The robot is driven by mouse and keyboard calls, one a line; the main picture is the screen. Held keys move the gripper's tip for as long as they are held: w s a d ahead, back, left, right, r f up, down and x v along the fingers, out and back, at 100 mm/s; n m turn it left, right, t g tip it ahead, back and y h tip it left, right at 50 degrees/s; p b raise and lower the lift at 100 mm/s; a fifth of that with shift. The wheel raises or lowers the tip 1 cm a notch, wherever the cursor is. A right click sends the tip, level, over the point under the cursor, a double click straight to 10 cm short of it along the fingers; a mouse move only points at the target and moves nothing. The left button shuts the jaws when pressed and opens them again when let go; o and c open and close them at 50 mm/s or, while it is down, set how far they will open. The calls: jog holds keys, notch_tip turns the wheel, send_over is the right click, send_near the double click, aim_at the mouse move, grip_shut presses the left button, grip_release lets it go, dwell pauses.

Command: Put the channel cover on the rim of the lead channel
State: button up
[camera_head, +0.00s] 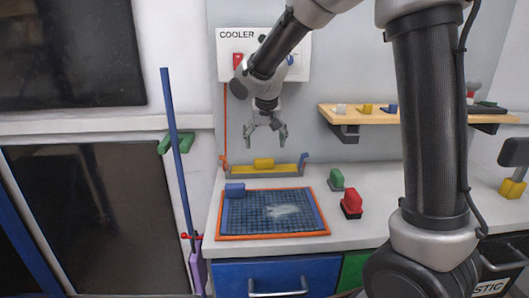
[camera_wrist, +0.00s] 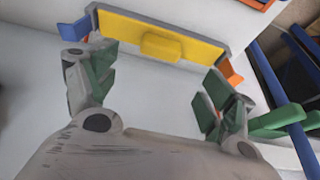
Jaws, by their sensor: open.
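The channel cover is a long yellow plate (camera_wrist: 205,48) with a raised yellow block handle (camera_wrist: 160,47); the handle also shows in the head view (camera_head: 264,163). The plate lies along the long grey lead channel (camera_wrist: 108,12) at the back of the worktop. A grey edge shows around the plate; whether it rests on the rim or within it is hard to tell. The channel has an orange end piece (camera_head: 224,160) and a blue one (camera_head: 303,160). My gripper (camera_head: 268,140) is open and empty above the cover, apart from its handle. In the wrist view its fingers (camera_wrist: 155,95) are spread.
Green (camera_head: 337,180) and red (camera_head: 352,202) blocks stand to the right. A wooden shelf (camera_head: 385,116) and the COOLER panel (camera_head: 264,72) are on the wall.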

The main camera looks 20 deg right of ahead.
jog(key=s+d+r, duration=0.8)
jog(key=s+d, duration=0.2)
jog(key=s, duration=0.4)
jog(key=s+d+n, duration=0.1)
jog(key=s+d, duration=0.1)
jog(key=s, duration=0.7)
jog(key=s+d+f+n, duration=0.1)
jog(key=s+d, duration=0.2)
jog(key=s, duration=0.6)
jog(key=shift+s+d+f+y, duration=0.25)
jog(key=shift+s+d+y, duration=0.05)
jog(key=shift+s+y, duration=0.1)
